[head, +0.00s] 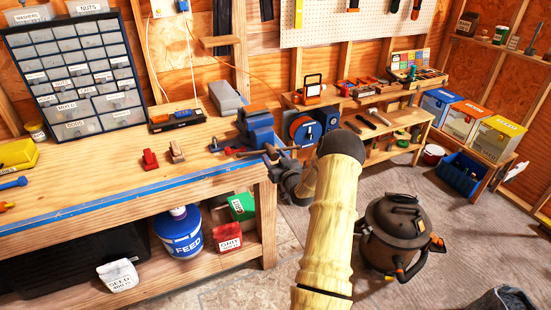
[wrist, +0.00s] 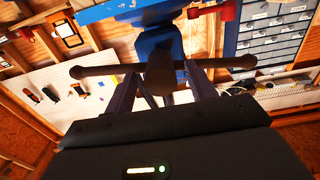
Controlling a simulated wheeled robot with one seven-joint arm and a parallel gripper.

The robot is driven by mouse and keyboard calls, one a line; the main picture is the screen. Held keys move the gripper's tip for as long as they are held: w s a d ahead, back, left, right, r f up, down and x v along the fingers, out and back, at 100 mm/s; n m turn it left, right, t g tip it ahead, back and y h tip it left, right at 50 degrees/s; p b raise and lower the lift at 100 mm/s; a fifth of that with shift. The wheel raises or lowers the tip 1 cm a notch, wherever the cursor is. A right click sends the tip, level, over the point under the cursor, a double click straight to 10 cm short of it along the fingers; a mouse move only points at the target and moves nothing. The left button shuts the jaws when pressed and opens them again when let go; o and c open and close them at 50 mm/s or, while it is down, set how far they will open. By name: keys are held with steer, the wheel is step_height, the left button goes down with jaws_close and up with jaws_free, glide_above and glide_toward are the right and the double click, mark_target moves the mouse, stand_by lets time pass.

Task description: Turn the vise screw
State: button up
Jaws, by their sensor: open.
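The blue vise (head: 258,127) is mounted at the right end of the workbench (head: 110,170). In the wrist view the blue vise body (wrist: 160,35) is above the screw. The vise screw (wrist: 160,72) points at the wrist camera with its dark round end, and its handle bar (wrist: 100,71) lies nearly level across it, a knob at each end. My gripper (wrist: 161,80) is open, its fingers on either side of the screw end, close to the bar. Whether they touch it I cannot tell. In the head view my gripper (head: 275,160) is just in front of the vise, partly hidden by my arm.
Small clamps and tools, including a red one (head: 150,160), lie on the bench left of the vise. A drawer cabinet (head: 75,75) stands at the back. A dark shop vacuum (head: 397,235) stands on the floor right of my arm. A lower shelf (head: 385,130) holds tools behind.

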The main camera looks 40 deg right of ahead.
steer(key=c, duration=1)
steer(key=shift+m, duration=0.3)
steer(key=m+b, duration=0.2)
steer(key=m, duration=0.1)
steer(key=shift+f, duration=0.15)
steer(key=m+b, duration=0.2)
steer(key=m, duration=0.2)
steer(key=shift+m, duration=0.3)
steer(key=m, duration=0.3)
steer(key=shift+m+b, duration=0.3)
steer(key=shift+b, duration=0.05)
steer(key=shift+m, duration=2)
